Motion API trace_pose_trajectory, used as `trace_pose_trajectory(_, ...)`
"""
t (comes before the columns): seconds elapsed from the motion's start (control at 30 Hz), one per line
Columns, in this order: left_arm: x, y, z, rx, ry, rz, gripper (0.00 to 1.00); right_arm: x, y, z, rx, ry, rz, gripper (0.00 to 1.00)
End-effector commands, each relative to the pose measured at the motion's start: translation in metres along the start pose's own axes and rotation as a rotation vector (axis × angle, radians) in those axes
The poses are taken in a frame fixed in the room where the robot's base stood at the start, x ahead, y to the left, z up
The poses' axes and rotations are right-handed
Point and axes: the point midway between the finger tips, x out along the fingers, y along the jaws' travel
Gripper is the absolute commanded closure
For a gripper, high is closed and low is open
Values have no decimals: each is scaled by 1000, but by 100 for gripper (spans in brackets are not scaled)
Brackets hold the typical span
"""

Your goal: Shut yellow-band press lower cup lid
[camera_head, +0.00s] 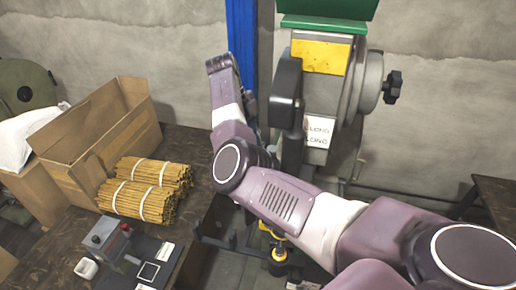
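The yellow-band press (345,95) stands at the back right of centre. It has a green top, a yellow band (320,57) and a white label (317,132). A dark rounded cover (287,92) is on its left side and a black knob on its right. My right arm crosses in front of the press's lower part, and I cannot make out the lower cup or its lid. That arm bends upward left of the press. Its gripper is mostly hidden there; only dark parts show beside the wrist, and the fingers cannot be made out. My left gripper is out of view.
A dark wooden table at left holds an open cardboard box (100,135), strapped bundles of brown rods (145,190) and a small grey device with a red button (105,240). A blue post (242,40) rises behind my arm. Another table edge (497,200) is at right.

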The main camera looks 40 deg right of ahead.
Motion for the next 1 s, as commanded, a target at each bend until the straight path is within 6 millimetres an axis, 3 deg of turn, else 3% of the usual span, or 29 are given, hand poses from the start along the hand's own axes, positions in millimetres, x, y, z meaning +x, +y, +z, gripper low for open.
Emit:
trace_pose_trajectory(0.4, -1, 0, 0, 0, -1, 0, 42, -2, 4, -1, 171, -3, 66, 100)
trace_pose_trajectory(0.93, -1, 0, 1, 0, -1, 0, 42, -2, 4, -1, 192, -4, 75, 100)
trace_pose_trajectory(0.97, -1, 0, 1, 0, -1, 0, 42, -2, 4, -1, 192, -4, 75, 86)
trace_pose_trajectory(1.0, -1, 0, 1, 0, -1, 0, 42, -2, 4, -1, 192, -4, 75, 82)
